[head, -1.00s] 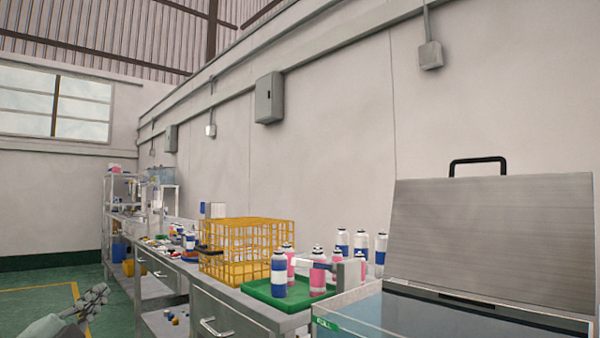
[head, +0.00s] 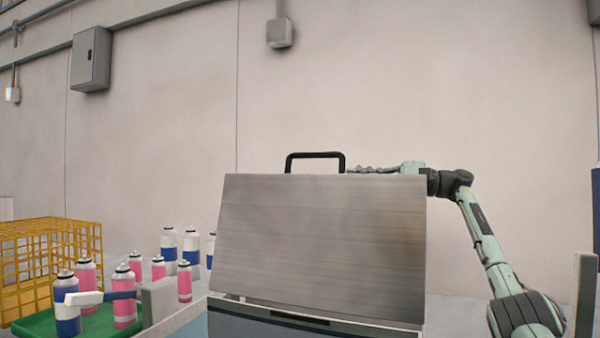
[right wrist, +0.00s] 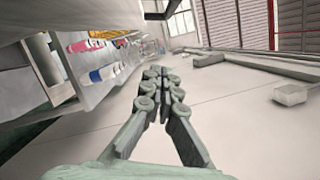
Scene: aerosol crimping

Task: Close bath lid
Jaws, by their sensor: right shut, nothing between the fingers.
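The bath lid (head: 320,245) is a grey brushed-metal panel standing raised and tilted above the bath (head: 265,325), so the bath is open. A black handle (head: 315,156) is on the lid's upper edge. My right gripper (head: 352,169) reaches in from the right behind the lid's top edge, pointing left, close to the handle. I cannot tell if it touches the lid. In the right wrist view its fingers (right wrist: 160,76) are shut together and empty. My left gripper is out of view.
Left of the bath, a green tray (head: 40,325) holds pink and blue spray cans (head: 125,295). More cans (head: 169,250) stand behind. A yellow wire crate (head: 50,255) is at the far left. The wall (head: 400,90) is behind the lid.

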